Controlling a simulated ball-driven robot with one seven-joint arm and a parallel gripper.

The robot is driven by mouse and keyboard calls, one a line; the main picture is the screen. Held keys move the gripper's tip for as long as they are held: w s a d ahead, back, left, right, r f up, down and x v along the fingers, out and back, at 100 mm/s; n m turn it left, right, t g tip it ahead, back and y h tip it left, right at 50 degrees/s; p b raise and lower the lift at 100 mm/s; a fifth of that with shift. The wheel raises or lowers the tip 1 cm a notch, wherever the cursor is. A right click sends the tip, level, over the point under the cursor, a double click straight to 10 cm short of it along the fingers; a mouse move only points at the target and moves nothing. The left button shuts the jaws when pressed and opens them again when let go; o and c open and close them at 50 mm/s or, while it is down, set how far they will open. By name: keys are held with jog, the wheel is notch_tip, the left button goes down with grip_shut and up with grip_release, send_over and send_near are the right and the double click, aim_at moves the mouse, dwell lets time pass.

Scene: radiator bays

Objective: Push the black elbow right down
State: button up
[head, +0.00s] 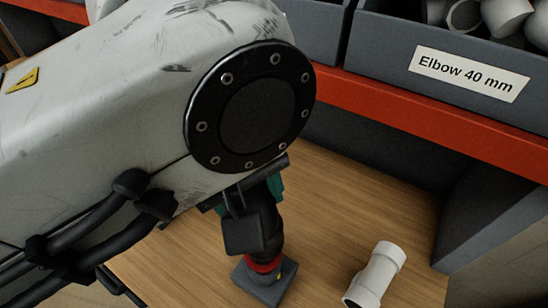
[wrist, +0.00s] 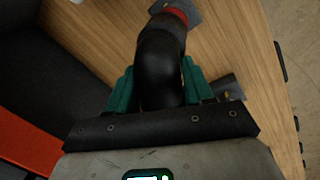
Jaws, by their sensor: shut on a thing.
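The black elbow (head: 268,226) is upright in the head view, partly hidden by my arm. Its lower end meets a red ring (head: 263,266) on a square grey base (head: 262,287) on the wooden bench. How deep the elbow sits in the ring I cannot tell. My gripper (wrist: 158,72) is shut on the elbow, with a teal finger on each side of its bend in the wrist view. The elbow (wrist: 161,50) curves away there to the red ring (wrist: 176,14) at the top.
A white pipe fitting (head: 376,274) lies on the bench (head: 340,205) to the right of the base. Behind, a red shelf edge (head: 420,122) carries grey bins, one labelled "Elbow 40 mm" (head: 470,74). A dark grey panel (head: 488,205) stands at the right.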

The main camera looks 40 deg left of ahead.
jog(key=shift+w+a+f, duration=0.2)
jog(key=shift+a+f, duration=0.15)
jog(key=shift+f, duration=0.25)
jog(key=shift+f, duration=0.15)
jog(key=shift+f+b, duration=0.6)
jog(key=shift+f, duration=1.15)
jog(key=shift+f+b, duration=1.05)
jog(key=shift+b, duration=0.4)
jog(key=o, duration=1.3)
jog(key=shift+c, duration=0.2)
